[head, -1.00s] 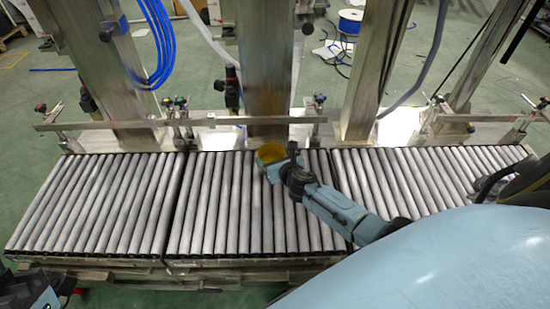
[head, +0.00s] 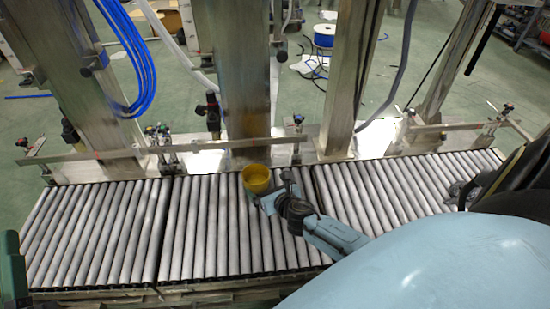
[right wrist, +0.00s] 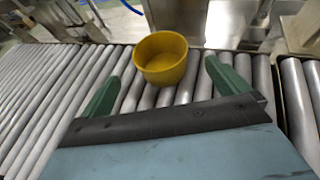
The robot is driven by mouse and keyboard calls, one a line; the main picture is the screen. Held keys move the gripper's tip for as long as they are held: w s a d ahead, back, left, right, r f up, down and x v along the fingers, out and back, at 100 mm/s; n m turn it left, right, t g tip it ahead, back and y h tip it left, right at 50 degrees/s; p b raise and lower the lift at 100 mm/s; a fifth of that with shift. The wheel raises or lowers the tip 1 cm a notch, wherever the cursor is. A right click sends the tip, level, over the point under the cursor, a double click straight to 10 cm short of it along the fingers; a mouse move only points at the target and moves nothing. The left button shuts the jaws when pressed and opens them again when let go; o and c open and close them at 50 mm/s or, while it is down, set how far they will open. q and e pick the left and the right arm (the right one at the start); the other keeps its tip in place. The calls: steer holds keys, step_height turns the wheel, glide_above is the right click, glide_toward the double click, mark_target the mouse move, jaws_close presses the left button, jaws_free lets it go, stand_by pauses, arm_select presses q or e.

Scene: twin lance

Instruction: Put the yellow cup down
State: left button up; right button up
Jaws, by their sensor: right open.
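The yellow cup (head: 257,178) stands upright on the metal rollers of the middle conveyor section (head: 205,240), near its back edge. It also shows in the right wrist view (right wrist: 161,60), with its open top facing up. My right gripper (head: 264,197) is just in front of the cup and to its right. In the right wrist view its two green fingers are spread wide, with the cup beyond their tips and clear of them. A dark green part (head: 12,270) at the left edge of the head view may belong to my left gripper; its jaws cannot be made out.
Roller sections continue to the left (head: 95,235) and to the right (head: 385,195). A metal rail (head: 120,152) runs along the back, with upright steel posts (head: 235,75) behind it. Blue hoses (head: 130,45) hang at the left. The rollers left of the cup are bare.

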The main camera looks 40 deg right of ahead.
arm_select(q)
step_height(320, 180, down, 7)
steer(key=w+g+y+p, duration=0.1)
steer(key=g, duration=0.3)
steer(key=shift+w+a+g+y+p, duration=0.25)
steer(key=shift+a+g+y+p, duration=0.1)
steer(key=shift+g+y, duration=0.05)
arm_select(e)
steer(key=s+a+r+m+t+y, duration=0.1)
steer(key=s+a+r+m, duration=0.3)
steer(key=r+m, duration=0.6)
steer(key=s+a+r+m+t+y, duration=0.1)
steer(key=s+a+r+m+y, duration=0.2)
steer(key=a+r+m, duration=0.5)
steer(key=s+a+r+m+t+y, duration=0.2)
steer(key=s+a+r+m, duration=0.4)
steer(key=r+m, duration=0.7)
steer(key=shift+a+r+y, duration=0.3)
steer(key=shift+a+r, duration=0.1)
steer(key=shift+r, duration=0.35)
